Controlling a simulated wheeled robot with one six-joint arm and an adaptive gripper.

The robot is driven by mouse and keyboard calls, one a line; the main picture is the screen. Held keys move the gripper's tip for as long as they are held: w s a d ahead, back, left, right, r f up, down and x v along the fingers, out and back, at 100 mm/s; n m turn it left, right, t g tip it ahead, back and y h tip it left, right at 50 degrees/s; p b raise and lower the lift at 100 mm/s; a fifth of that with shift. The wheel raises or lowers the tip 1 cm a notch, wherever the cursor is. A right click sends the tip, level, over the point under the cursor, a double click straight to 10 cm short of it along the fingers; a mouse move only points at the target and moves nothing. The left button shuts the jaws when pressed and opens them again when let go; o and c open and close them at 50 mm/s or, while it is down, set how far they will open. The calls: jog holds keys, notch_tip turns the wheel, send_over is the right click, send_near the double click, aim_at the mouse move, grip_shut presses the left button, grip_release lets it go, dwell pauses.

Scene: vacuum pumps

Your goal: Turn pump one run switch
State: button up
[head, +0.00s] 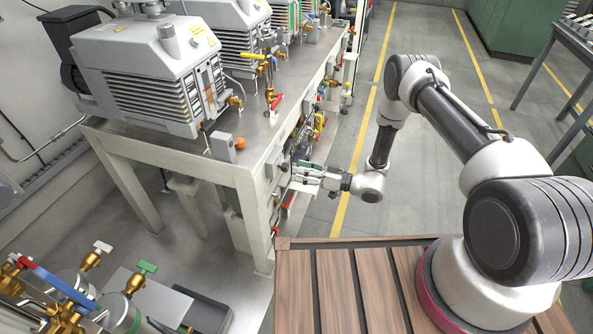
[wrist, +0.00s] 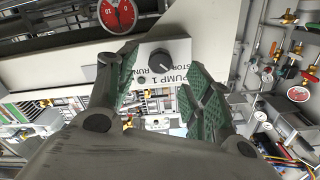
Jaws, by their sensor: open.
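The pump one run switch (wrist: 160,61) is a dark round knob on a pale panel (wrist: 205,35) lettered "PUMP 1", "STOP" and "RUN" in the wrist view. My gripper (wrist: 158,92) is open, with its green-padded fingers on either side of the knob in that view. I cannot tell whether either pad touches it. In the head view my gripper (head: 293,171) reaches left to the front face of the pump bench, and the knob cannot be made out there. The nearest pump (head: 150,70), a grey finned unit, stands on the bench above.
Brass valves (head: 92,260) stand at lower left. The floor (head: 420,185) right of the bench is clear.

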jog(key=shift+v, duration=1.7)
